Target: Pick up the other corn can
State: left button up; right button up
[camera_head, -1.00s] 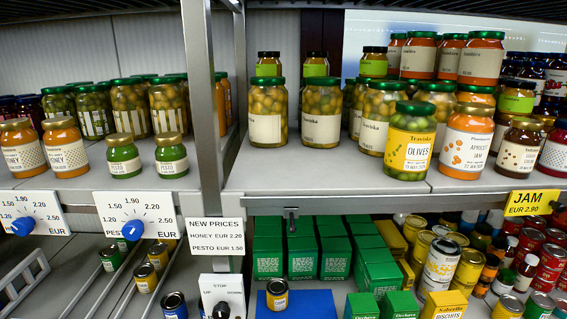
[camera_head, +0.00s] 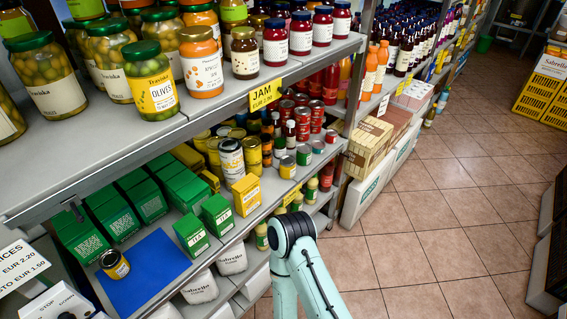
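A small can (camera_head: 115,264) with a dark and yellow-orange label stands upright on the left part of a blue mat (camera_head: 158,262) on the lower shelf. Its label is too small to read. A short yellow can (camera_head: 288,168) stands at the right of the lower shelf, near other small cans. I cannot tell from the labels which cans hold corn. One of my arms rises from the bottom edge, its dark joint in front of the shelf's lower right part. Neither gripper shows in view.
Green boxes (camera_head: 190,234) and a yellow box (camera_head: 246,194) line the lower shelf front. Jars such as the olives jar (camera_head: 151,82) fill the upper shelf, which overhangs the lower one. White sacks (camera_head: 199,288) lie below. The tiled floor (camera_head: 430,215) at right is clear.

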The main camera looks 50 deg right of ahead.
aim_at(287, 163)
jog(key=z, duration=1.65)
jog(key=i+l, duration=1.45)
jog(key=l, duration=0.1)
